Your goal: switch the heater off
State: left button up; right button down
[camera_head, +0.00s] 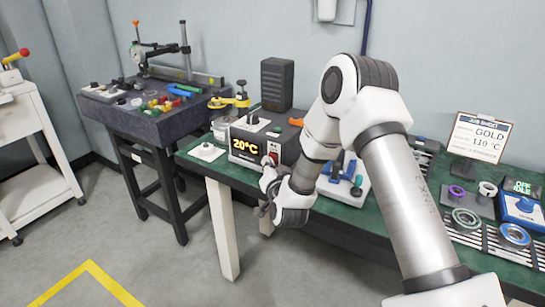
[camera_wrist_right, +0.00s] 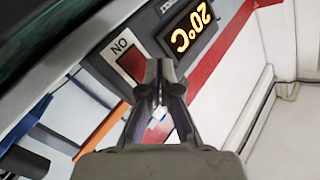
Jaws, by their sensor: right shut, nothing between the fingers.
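In the right wrist view the red switch (camera_wrist_right: 131,62) sits beside a label that appears to read ON, and the display (camera_wrist_right: 187,27) is tilted. My right gripper (camera_head: 268,172) is shut and empty, in front of the heater's face. In the wrist view its fingertips (camera_wrist_right: 160,72) overlap the switch's edge; I cannot tell whether they touch. My left gripper is not in view.
A white plate (camera_head: 207,152) lies left of the heater. A blue-handled fixture (camera_head: 345,180) stands right of it, behind my arm. Floor before the bench is open.

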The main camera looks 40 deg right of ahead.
jog(key=shift+w+d, duration=0.15)
jog(key=shift+d, duration=0.25)
dwell(0.7)
jog(key=shift+a, duration=0.15)
jog(key=shift+s+a, duration=0.3)
jog(key=shift+a, duration=0.25)
jog(key=a, duration=0.1)
jog(key=s+a+b, duration=0.1)
jog(key=a, duration=0.1)
jog(key=s+a+b, duration=0.1)
jog(key=shift+a+f, duration=0.3)
dwell(0.4)
